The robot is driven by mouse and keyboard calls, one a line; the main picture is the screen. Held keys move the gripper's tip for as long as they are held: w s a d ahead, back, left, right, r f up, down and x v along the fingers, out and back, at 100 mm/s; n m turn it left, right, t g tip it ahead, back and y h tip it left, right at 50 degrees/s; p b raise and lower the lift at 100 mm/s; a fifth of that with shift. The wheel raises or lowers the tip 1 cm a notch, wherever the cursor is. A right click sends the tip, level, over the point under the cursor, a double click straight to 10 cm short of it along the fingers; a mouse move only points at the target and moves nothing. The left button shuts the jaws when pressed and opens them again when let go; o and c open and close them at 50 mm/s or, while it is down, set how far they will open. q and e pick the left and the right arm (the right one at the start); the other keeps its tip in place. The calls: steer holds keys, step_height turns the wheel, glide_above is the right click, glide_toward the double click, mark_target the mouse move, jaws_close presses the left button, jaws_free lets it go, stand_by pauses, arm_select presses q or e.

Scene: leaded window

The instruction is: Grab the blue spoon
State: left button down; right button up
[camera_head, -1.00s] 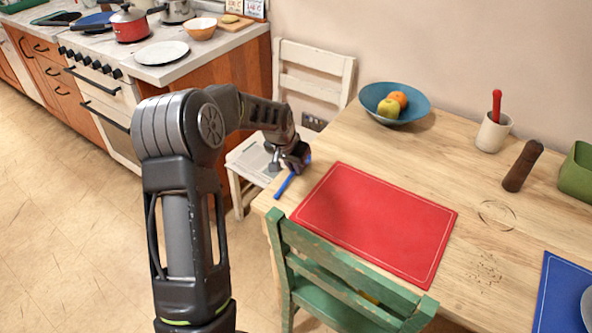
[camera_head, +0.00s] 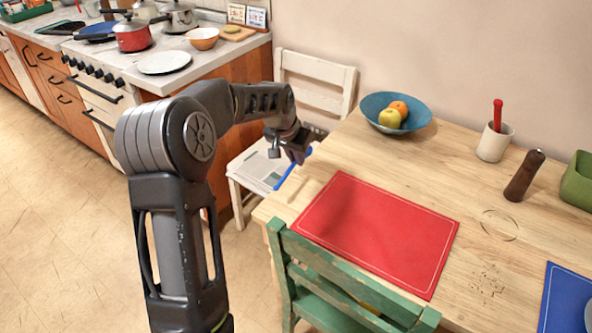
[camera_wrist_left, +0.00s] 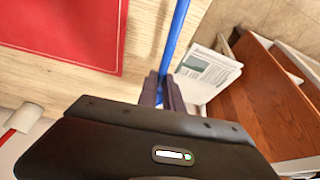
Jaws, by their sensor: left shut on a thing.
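The blue spoon shows as a thin blue handle (camera_head: 287,176) at the left end of the wooden table. My left gripper (camera_head: 299,158) is shut on it and appears to hold it above the table's edge. In the left wrist view the blue handle (camera_wrist_left: 177,38) runs up out of the frame from between the two dark fingers (camera_wrist_left: 162,92). Part of the spoon is hidden by the gripper in the head view. My right gripper is in neither view.
A red placemat (camera_head: 378,232) lies just right of the gripper. A blue bowl with fruit (camera_head: 376,99) stands behind on the table (camera_head: 450,150). A white chair (camera_head: 262,168) with a newspaper is at the left end, and a green chair (camera_head: 330,265) is in front.

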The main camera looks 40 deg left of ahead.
arm_select(q)
steer(key=shift+r, duration=1.55)
